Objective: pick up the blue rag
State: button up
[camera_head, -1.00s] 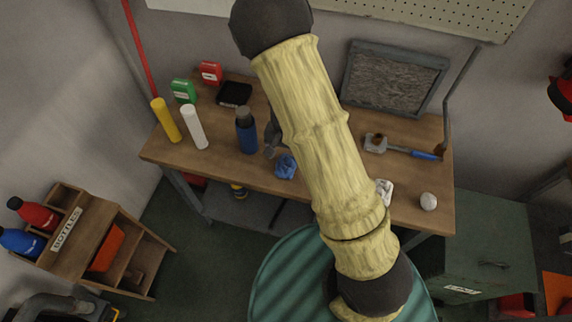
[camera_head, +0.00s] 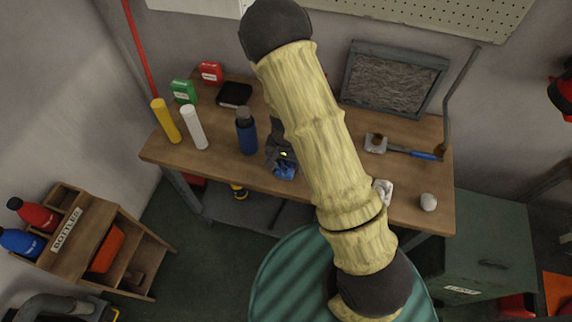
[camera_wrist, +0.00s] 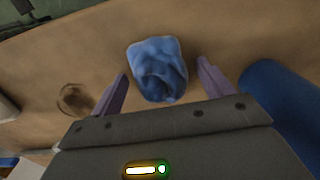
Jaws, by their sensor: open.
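The blue rag (camera_head: 285,172) is a small crumpled bundle near the front edge of the wooden workbench. My gripper (camera_head: 282,160) is just above and behind it in the head view and covers part of it. In the wrist view the rag (camera_wrist: 157,68) lies on the wood, ahead of and roughly between the two purple fingers of my gripper (camera_wrist: 162,85). The fingers are spread apart and hold nothing. I cannot tell the exact height of the fingertips above the bench.
The workbench (camera_head: 230,172) carries a blue bottle (camera_head: 246,135) close to the left of my gripper; it also shows in the wrist view (camera_wrist: 285,105). A white cylinder (camera_head: 194,128) and a yellow one (camera_head: 166,121) stand further left. A white crumpled cloth (camera_head: 383,190) lies to the right.

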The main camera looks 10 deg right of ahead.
aim_at(286, 162)
jog(key=c, duration=1.1)
jog(key=shift+o, duration=0.2)
jog(key=shift+r, duration=0.1)
notch_tip(286, 162, up, 10)
jog(key=shift+f+p, duration=0.1)
jog(key=shift+p, duration=0.35)
